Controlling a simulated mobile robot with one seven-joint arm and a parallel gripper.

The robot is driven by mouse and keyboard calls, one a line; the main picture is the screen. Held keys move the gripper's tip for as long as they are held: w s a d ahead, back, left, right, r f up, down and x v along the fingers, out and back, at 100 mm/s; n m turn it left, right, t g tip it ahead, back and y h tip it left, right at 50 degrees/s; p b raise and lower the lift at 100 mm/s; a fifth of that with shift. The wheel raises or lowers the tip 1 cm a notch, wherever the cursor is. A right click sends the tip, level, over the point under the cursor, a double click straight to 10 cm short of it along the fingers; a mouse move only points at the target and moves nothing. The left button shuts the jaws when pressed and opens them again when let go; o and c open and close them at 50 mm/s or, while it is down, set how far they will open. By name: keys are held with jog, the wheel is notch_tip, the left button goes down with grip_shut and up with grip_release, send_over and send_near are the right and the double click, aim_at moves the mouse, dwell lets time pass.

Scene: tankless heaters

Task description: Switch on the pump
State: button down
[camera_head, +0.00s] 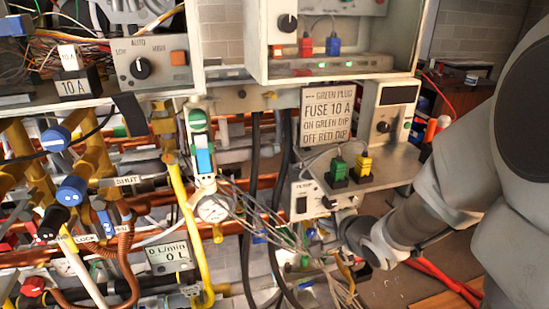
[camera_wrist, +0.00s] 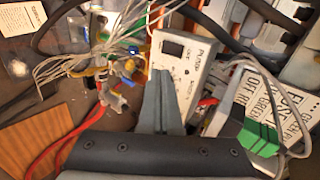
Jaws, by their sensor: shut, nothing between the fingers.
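My gripper (camera_wrist: 163,72) is shut and empty. Its fingers overlap the near part of the panel in the wrist view; I cannot tell whether they touch it. In the head view my wrist is at the lower right of the panel, and the fingertips are hard to make out.
Loose grey wires (camera_wrist: 75,66) lie left of my fingers. A green plug (camera_wrist: 260,138) and a fuse sign (camera_wrist: 262,105) are to the right. Green (camera_head: 337,170) and yellow plugs (camera_head: 362,165) stand above the pump box. Yellow and copper pipes crowd the left.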

jog(key=shift+d+f+m, duration=0.1)
jog(key=shift+f+m, duration=0.2)
jog(key=shift+f, duration=0.15)
jog(key=shift+w, duration=0.1)
jog(key=b, duration=0.5)
send_near(302, 211)
jog(key=w+f, duration=0.3)
jog(key=f, duration=0.1)
jog(key=shift+w+a+r, duration=0.1)
jog(key=shift+w+a, duration=0.1)
jog(key=shift+w, duration=0.35)
jog(key=shift+w+a+r, duration=0.15)
jog(key=shift+w+a, duration=0.05)
jog(key=shift+w, duration=0.3)
jog(key=shift+f+b, duration=0.1)
jog(key=shift+b, duration=0.3)
